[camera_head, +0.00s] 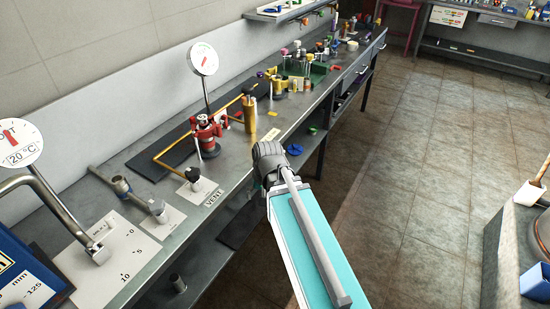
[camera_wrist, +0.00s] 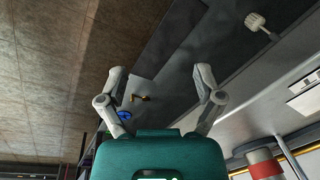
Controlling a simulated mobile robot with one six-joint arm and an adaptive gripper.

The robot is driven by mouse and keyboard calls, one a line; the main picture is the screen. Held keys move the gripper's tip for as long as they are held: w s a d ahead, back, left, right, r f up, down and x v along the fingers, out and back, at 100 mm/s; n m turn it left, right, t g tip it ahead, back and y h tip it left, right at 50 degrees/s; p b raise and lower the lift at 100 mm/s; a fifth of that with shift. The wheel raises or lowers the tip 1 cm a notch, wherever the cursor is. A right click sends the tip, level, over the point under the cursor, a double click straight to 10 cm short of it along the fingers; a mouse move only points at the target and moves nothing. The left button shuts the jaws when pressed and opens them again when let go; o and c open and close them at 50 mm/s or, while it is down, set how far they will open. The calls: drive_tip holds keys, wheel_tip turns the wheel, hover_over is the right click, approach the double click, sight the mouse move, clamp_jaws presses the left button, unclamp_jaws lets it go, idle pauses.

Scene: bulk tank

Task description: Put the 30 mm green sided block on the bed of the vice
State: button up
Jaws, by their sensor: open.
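My gripper (camera_wrist: 160,72) shows in the wrist view with its two fingers wide apart and nothing between them. In the head view my arm reaches toward the front edge of the long bench, and its fingers are hidden behind the wrist. I cannot pick out the green sided block for certain in either view. I cannot clearly identify the vice either. A red metal fixture (camera_head: 207,131) stands on the bench left of my wrist, but its kind is unclear.
A brass cylinder (camera_head: 249,113) and a dial gauge (camera_head: 203,59) stand on the bench (camera_head: 145,222). A green tray (camera_head: 318,71) with several small items sits further back. A black knob on a "VENT" plate (camera_head: 196,190) is nearer. Open tiled floor (camera_head: 420,190) lies to the right.

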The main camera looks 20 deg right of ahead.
drive_tip(key=s+n, duration=0.1)
drive_tip(key=s+a+n+h, duration=0.1)
drive_tip(key=s+n, duration=0.1)
drive_tip(key=shift+s+a+g, duration=0.2)
drive_tip(key=shift+g, duration=0.2)
